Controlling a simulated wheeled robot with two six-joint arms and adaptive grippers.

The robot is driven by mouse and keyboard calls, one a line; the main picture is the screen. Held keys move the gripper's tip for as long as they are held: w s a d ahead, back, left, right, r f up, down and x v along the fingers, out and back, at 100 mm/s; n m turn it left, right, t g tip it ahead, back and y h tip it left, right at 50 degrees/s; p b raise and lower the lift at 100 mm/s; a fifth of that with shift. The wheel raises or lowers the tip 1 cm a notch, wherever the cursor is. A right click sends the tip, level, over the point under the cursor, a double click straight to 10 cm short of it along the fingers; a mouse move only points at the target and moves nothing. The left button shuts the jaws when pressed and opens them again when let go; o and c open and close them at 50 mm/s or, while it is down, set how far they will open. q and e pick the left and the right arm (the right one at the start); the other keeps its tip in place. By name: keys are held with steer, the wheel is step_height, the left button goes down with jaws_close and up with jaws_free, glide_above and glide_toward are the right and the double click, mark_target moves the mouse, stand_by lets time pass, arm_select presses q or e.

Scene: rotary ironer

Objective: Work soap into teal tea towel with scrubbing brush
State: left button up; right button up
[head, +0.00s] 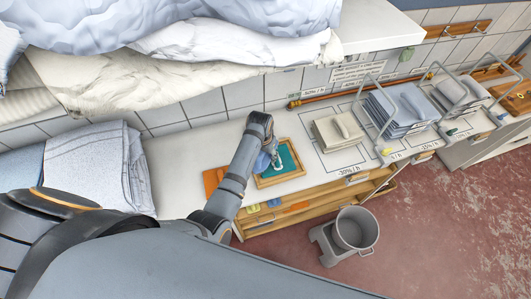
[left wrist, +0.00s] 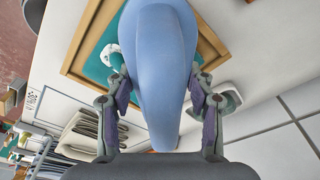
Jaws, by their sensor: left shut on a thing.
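The teal tea towel (head: 289,158) lies in a shallow wooden-framed tray (head: 292,176) on the white counter; part of the towel also shows in the left wrist view (left wrist: 96,68). A white curved blob, which looks like soap (left wrist: 112,54), lies on the towel beside the brush. My left gripper (head: 269,150) is shut on the smooth blue body of the scrubbing brush (left wrist: 160,70), over the left part of the tray. The brush's bristles are hidden, so I cannot tell whether they touch the towel. My right gripper is out of view.
An orange mat (head: 213,180) lies left of the tray. Folded cream cloths (head: 338,131) and grey-blue stacks (head: 398,108) in wire racks stand to the right. A grey bucket (head: 355,229) stands on the red floor. White bedding (head: 150,85) is heaped above the counter.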

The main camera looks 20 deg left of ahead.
arm_select(q)
steer(key=shift+s+f, duration=0.2)
steer(key=shift+f, duration=0.05)
steer(key=shift+f, duration=0.1)
steer(key=shift+f, duration=0.1)
steer(key=shift+c, duration=0.5)
steer(key=shift+s, duration=0.1)
stand_by(0.7)
steer(key=shift+w+r, duration=0.3)
steer(key=shift+r, duration=0.6)
step_height(320, 180, up, 4)
steer(key=shift+r, duration=0.2)
steer(key=shift+w+d+r, duration=0.1)
steer(key=shift+d+r, duration=0.05)
steer(key=shift+r, duration=0.45)
